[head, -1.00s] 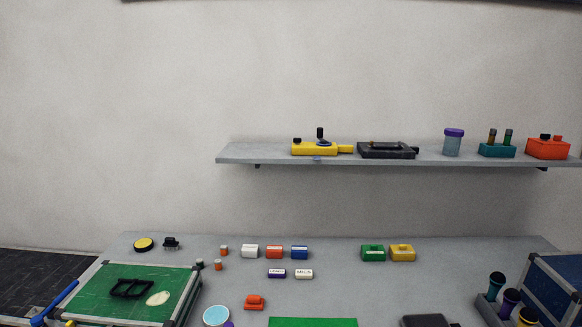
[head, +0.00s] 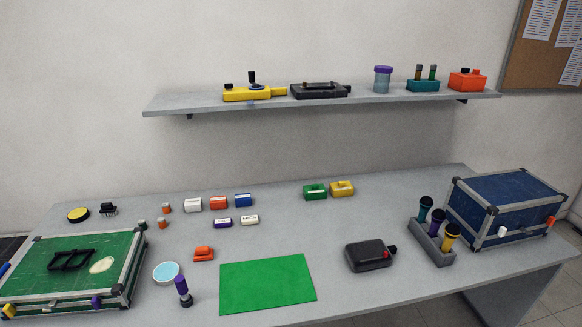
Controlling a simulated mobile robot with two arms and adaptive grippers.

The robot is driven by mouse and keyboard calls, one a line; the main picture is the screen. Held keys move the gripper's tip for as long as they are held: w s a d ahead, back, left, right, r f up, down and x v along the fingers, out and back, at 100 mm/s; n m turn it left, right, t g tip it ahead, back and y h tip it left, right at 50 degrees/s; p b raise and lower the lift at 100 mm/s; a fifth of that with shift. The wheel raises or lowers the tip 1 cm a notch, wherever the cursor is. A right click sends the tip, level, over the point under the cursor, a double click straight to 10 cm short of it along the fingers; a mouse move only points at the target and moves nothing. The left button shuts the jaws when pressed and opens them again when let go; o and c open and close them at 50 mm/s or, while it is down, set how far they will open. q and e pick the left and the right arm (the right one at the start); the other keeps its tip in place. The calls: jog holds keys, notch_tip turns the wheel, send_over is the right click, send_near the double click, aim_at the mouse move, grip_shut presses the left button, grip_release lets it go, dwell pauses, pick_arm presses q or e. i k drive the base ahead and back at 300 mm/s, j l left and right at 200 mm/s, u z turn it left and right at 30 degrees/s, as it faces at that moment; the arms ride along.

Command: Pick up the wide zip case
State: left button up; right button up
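A dark grey case with rounded edges (head: 368,256) lies flat on the table, right of the green mat. It has a small red part at its right side and a black piece at its far right corner. It looks like the wide zip case, but I cannot make out a zip at this size. Neither of my grippers is in the head view.
The green mat (head: 266,283) lies left of the dark case. A rack with several microphones (head: 432,242) and a blue flight case (head: 507,205) stand to its right. A green case (head: 70,270) lies at left. A wall shelf (head: 200,103) overhangs the back. Bare table surrounds the dark case.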

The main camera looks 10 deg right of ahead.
aim_at(363, 256)
jog(key=i+j+z, duration=0.25)
jog(key=j, duration=0.3)
jog(key=i+j+z, duration=0.15)
jog(key=i+j, duration=0.15)
jog(key=i+j+z, duration=0.15)
jog(key=j, duration=0.2)
jog(key=i+j+z, duration=0.15)
jog(key=j, duration=0.2)
jog(key=i+j+z, duration=0.1)
jog(key=j, duration=0.25)
